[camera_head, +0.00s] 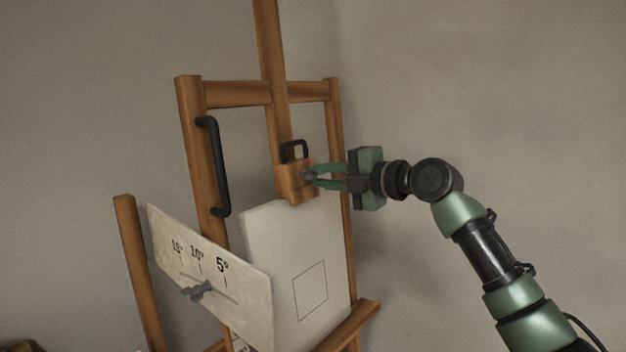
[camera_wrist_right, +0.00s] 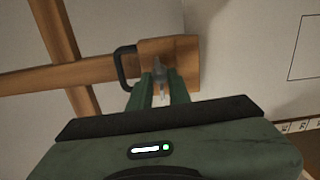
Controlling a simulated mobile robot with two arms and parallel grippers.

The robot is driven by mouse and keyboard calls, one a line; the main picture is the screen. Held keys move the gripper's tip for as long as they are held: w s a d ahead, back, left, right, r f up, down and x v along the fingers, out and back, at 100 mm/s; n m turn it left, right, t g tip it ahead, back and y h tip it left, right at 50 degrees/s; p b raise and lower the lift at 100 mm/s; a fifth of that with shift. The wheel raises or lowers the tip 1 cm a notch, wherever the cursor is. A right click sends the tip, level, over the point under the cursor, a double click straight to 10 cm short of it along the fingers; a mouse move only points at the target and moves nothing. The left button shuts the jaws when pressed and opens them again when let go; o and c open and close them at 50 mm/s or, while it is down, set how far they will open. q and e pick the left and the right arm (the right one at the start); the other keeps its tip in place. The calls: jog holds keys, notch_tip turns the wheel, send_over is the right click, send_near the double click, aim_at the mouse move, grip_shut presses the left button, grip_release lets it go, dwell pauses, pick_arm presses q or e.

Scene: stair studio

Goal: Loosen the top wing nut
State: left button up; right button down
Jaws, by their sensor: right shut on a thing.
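The top wing nut (camera_head: 307,175) is a small grey part on the front of the wooden clamp block (camera_head: 294,192) of the easel. My right gripper (camera_head: 313,176) reaches in from the right with its green fingers shut on this wing nut. In the right wrist view the grey wing nut (camera_wrist_right: 159,73) shows between the fingertips (camera_wrist_right: 158,84), against the wooden block (camera_wrist_right: 185,57). The fingers hide part of the nut. My left gripper is in neither view.
A black loop handle (camera_head: 294,150) tops the block. The easel (camera_head: 190,130) carries a long black handle (camera_head: 219,165) and a white canvas (camera_head: 275,235). A scale plate (camera_head: 235,290) with a second grey wing nut (camera_head: 198,291) stands lower left. The right side is open.

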jog(key=c, duration=1.6)
grip_release()
jog(key=shift+o, duration=0.2)
jog(key=b+v, duration=0.1)
jog(key=v, duration=0.5)
